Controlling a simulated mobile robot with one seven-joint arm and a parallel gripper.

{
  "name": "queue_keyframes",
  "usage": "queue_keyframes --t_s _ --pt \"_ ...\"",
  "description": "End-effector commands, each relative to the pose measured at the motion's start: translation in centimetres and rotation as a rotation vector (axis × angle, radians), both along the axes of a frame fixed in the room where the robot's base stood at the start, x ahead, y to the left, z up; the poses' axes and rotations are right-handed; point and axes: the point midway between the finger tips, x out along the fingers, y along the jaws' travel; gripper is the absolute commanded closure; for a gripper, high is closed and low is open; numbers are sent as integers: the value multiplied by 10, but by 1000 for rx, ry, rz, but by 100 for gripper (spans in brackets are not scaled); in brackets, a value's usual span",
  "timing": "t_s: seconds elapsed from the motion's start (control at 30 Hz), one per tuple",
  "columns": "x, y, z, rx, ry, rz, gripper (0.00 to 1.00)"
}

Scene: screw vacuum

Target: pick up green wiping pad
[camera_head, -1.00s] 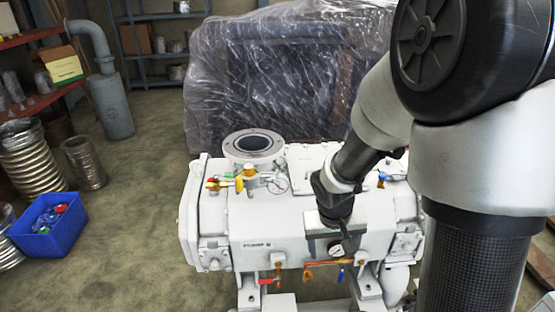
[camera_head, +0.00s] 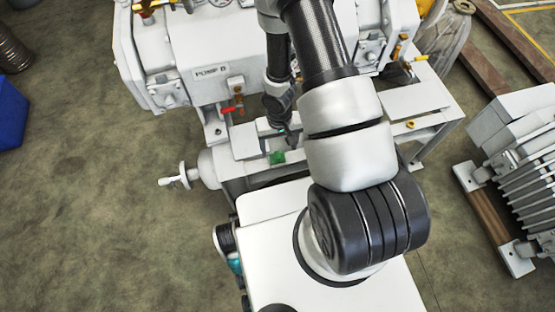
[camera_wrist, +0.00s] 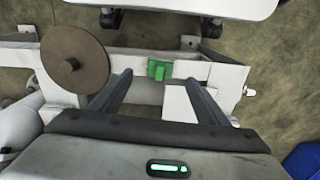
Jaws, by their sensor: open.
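The green wiping pad (camera_head: 277,157) lies on the pale frame in front of the pump, at the middle of the head view. In the wrist view the small green pad (camera_wrist: 159,70) sits on a light beam, just beyond and between my fingertips. My gripper (camera_wrist: 168,73) is open, with its two dark fingers apart and nothing between them. In the head view my gripper (camera_head: 291,137) is small and partly hidden by my arm, above and close to the pad. I cannot tell its exact height over the pad.
The white pump (camera_head: 212,50) stands behind the frame, with a red-handled valve (camera_head: 228,110). In the wrist view a round brown disc (camera_wrist: 74,60) is left of the pad, and a white plate (camera_wrist: 180,105) is near the right finger. A finned unit (camera_head: 525,150) stands at right.

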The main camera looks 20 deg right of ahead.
Motion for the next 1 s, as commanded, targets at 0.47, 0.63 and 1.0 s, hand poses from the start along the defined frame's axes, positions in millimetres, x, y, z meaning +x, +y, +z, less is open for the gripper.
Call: queue_keyframes --t_s 0.47,0.63,1.0 --pt "3 1 -57 -1 1 2 31" --pt "6 1 -81 -1 1 3 31" --pt "6 1 -88 0 0 0 35"
